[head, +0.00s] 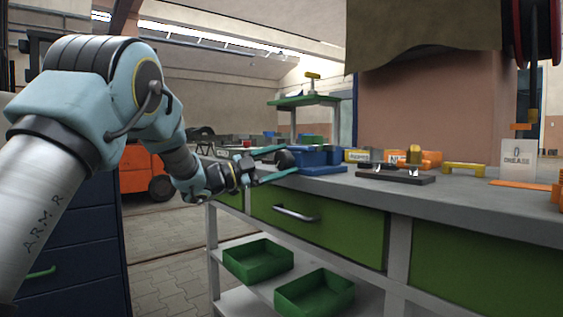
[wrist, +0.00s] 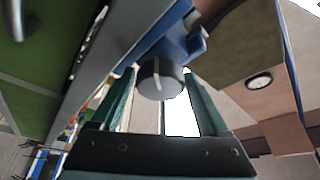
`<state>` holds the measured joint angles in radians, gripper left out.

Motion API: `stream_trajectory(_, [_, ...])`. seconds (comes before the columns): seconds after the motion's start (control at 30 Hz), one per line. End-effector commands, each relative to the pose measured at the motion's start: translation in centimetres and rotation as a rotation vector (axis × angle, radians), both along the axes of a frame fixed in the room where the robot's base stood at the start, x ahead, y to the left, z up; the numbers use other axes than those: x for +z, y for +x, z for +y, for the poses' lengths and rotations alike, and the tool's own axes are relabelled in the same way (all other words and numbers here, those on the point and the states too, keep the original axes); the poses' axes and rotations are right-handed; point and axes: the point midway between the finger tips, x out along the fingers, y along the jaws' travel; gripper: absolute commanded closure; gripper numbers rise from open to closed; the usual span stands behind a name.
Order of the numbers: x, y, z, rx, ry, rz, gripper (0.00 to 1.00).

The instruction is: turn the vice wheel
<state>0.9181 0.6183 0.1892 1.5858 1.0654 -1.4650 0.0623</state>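The blue vice (head: 318,157) stands at the left end of the grey workbench. Its dark round wheel (head: 284,158) faces my gripper. My gripper (head: 291,158) is open, with one teal finger on each side of the wheel. In the wrist view the fingertips (wrist: 160,73) flank the wheel with narrow gaps; I cannot tell whether either one touches it.
Green drawers (head: 320,225) and green bins (head: 315,293) are below. An orange vehicle (head: 140,172) is behind my arm.

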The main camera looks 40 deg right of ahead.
Motion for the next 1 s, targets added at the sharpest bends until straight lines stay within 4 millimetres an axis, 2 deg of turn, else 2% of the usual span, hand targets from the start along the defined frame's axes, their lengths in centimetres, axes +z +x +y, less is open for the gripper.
stream_trajectory(0.03, [0.0, 0.0, 0.0, 0.0, 0.0, 0.0, 0.15])
stream_trajectory(0.13, [0.0, 0.0, 0.0, 0.0, 0.0, 0.0, 0.04])
stream_trajectory(0.47, [-0.1, 0.3, 0.5, 0.001, 0.0, 0.0, 0.04])
stream_trajectory(0.57, [-0.3, 0.8, 1.6, 0.004, 0.0, 0.0, 0.04])
stream_trajectory(0.8, [-1.5, 2.5, 5.9, 0.004, 0.001, 0.002, 0.04])
stream_trajectory(1.0, [-2.2, 3.5, 8.7, 0.002, 0.0, 0.002, 0.04])
